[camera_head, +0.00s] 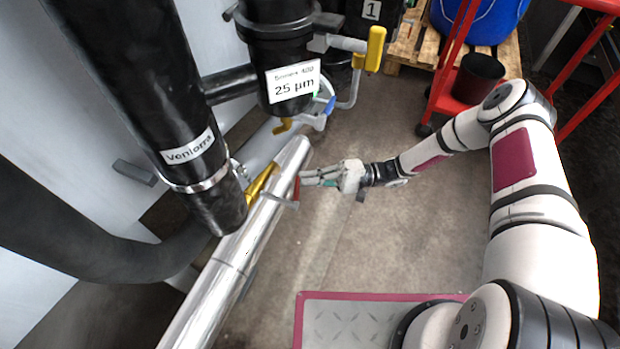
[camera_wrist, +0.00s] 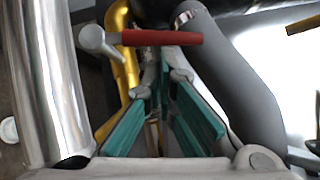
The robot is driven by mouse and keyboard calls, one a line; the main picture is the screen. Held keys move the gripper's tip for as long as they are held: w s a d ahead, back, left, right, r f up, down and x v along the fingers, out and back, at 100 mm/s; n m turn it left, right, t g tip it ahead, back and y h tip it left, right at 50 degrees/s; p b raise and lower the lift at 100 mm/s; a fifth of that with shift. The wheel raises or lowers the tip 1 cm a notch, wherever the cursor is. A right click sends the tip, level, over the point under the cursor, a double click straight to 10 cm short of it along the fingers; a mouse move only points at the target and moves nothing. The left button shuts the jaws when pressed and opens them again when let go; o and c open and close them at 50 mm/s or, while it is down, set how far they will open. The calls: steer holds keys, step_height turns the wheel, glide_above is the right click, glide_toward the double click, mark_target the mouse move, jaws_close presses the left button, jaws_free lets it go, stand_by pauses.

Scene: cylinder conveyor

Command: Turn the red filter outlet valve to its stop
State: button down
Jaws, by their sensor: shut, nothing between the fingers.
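The red valve handle (camera_wrist: 160,38) is a short red bar lying crosswise near the top of the wrist view. A silver knob-like part is at its left end, by a yellow pipe (camera_wrist: 117,22). In the head view the red handle (camera_head: 297,188) is a small red strip beside the shiny silver pipe. My gripper (camera_head: 302,178) is at that handle, reaching in from the right. In the wrist view my gripper (camera_wrist: 166,76) has its green-padded fingers shut with nothing between them, the tips just below the bar. I cannot tell whether they touch it.
The shiny silver pipe (camera_head: 228,265) runs diagonally beside my gripper. Left of it are a black Ventomat-like labelled cylinder (camera_head: 150,90) and a grey hose (camera_head: 90,235). A black filter housing (camera_head: 275,50) and yellow-handled valve (camera_head: 375,48) are above. Floor at right is open, before a red cart (camera_head: 445,95).

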steer(key=shift+r, duration=0.1)
steer(key=shift+s+a+r+n+h+p, duration=0.15)
steer(key=shift+s+r+n+h+p, duration=0.15)
steer(key=shift+s+n+h+p, duration=0.45)
steer(key=shift+s+a+r+n+h+p, duration=0.15)
steer(key=shift+r+n+p, duration=0.3)
steer(key=shift+p, duration=0.65)
steer(key=shift+w+f, duration=0.15)
steer(key=shift+f, duration=0.05)
